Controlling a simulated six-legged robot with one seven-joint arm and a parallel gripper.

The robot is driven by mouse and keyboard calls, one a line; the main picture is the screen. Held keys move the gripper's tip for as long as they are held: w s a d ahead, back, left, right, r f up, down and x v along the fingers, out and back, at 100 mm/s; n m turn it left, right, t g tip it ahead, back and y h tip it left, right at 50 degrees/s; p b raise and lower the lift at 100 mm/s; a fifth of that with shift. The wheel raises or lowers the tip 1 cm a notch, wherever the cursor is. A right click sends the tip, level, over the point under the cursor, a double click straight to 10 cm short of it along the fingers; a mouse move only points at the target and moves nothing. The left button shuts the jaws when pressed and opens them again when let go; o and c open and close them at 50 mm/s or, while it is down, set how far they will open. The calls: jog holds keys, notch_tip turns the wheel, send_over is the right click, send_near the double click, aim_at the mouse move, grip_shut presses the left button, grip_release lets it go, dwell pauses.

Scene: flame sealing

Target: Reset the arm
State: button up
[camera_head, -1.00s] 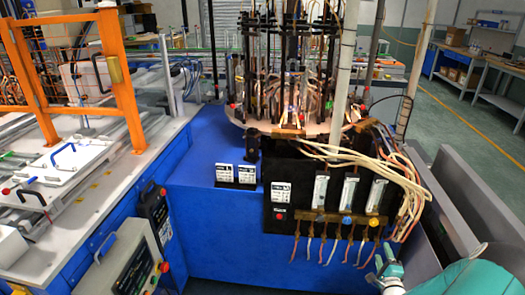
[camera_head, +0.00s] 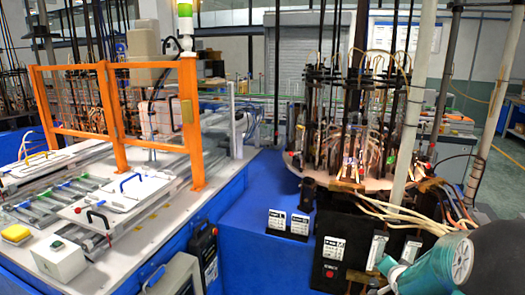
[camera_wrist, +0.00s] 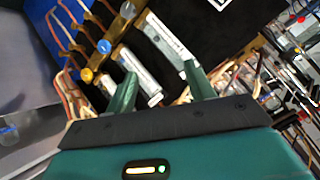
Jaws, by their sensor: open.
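My gripper shows in the wrist view (camera_wrist: 158,88), with its two green fingers apart and nothing between them. It faces the black control panel (camera_wrist: 205,35) with its flow meters (camera_wrist: 140,75) and coloured knobs, which lie beyond the fingers. In the head view my green and dark arm fills the lower right corner, and my gripper (camera_head: 388,268) is in front of the panel's flow meters. I cannot tell the exact gap between fingers and panel.
The blue machine base (camera_head: 250,225) carries the burner carousel (camera_head: 350,130) with its upright rods and hoses. Orange guard frames (camera_head: 190,120) and a white conveyor table (camera_head: 80,225) stand at left. Open floor (camera_head: 505,165) shows at the far right.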

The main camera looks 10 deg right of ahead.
jog(key=s+a+r+n+g+y, duration=0.1)
jog(key=s+a+r+n, duration=0.2)
jog(key=a+r, duration=0.45)
jog(key=s+a+r+n+g, duration=0.1)
jog(key=s+a+r+n, duration=0.3)
jog(key=a, duration=0.7)
jog(key=s+a+r+n+g+y, duration=0.1)
jog(key=s+a+r+n+y, duration=0.1)
jog(key=s+a, duration=0.5)
jog(key=s+a+r+n+g+y, duration=0.1)
jog(key=s+a+r+n, duration=0.1)
jog(key=s+a, duration=0.5)
jog(key=shift+s+a+r+n+g+y, duration=0.15)
jog(key=shift+s+a+n+g+y, duration=0.2)
jog(key=shift+s+n, duration=0.3)
jog(key=shift+w, duration=0.1)
